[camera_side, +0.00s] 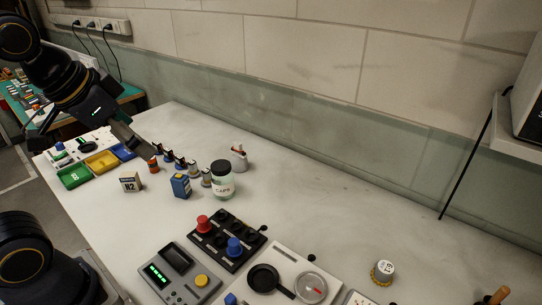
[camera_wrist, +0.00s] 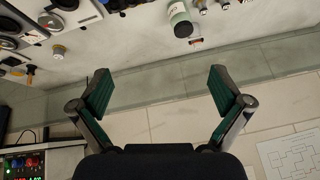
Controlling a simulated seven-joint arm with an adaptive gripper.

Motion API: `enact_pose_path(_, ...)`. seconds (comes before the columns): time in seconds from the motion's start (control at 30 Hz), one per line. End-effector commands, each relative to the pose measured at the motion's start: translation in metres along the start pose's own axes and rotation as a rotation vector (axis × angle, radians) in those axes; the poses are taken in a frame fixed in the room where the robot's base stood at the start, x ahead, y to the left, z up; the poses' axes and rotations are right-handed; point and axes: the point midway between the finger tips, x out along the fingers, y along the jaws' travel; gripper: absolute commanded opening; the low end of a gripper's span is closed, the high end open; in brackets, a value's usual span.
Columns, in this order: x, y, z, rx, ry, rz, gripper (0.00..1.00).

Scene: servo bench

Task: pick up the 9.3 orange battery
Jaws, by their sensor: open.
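I cannot read a 9.3 mark on anything. A short cylinder with a pale marked top and a yellow-orange base (camera_side: 383,273) stands upright alone at the lower right of the side view. A similar one shows at the left of the wrist view (camera_wrist: 58,51). A small orange-red cylinder (camera_side: 153,165) stands at the left end of a row of small items. My gripper (camera_side: 140,145) is above the far left of the bench, near that row. In the wrist view my gripper (camera_wrist: 160,90) is wide open and empty, with bare wall between its fingers.
Coloured trays (camera_side: 75,175) are at left. A black panel (camera_side: 227,238) and pan (camera_side: 263,278) are nearer. The bench's right back is clear.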

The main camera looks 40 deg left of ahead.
Motion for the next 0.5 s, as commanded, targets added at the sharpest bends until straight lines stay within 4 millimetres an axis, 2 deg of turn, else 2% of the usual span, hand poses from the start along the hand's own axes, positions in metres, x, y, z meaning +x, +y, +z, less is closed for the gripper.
enact_pose_path(0.03, 0.005, 0.013, 0.017, -0.045, -0.002, 0.030, 1.00)
enact_pose_path(0.13, 0.017, 0.022, 0.036, -0.160, -0.043, 0.057, 1.00)
enact_pose_path(0.27, 0.017, 0.022, 0.034, -0.206, -0.040, 0.057, 1.00)
enact_pose_path(0.4, 0.017, 0.021, 0.034, -0.205, -0.040, 0.056, 0.85)
enact_pose_path(0.43, 0.017, 0.021, 0.034, -0.205, -0.040, 0.056, 0.88)
enact_pose_path(0.5, 0.017, 0.021, 0.034, -0.204, -0.040, 0.056, 0.81)
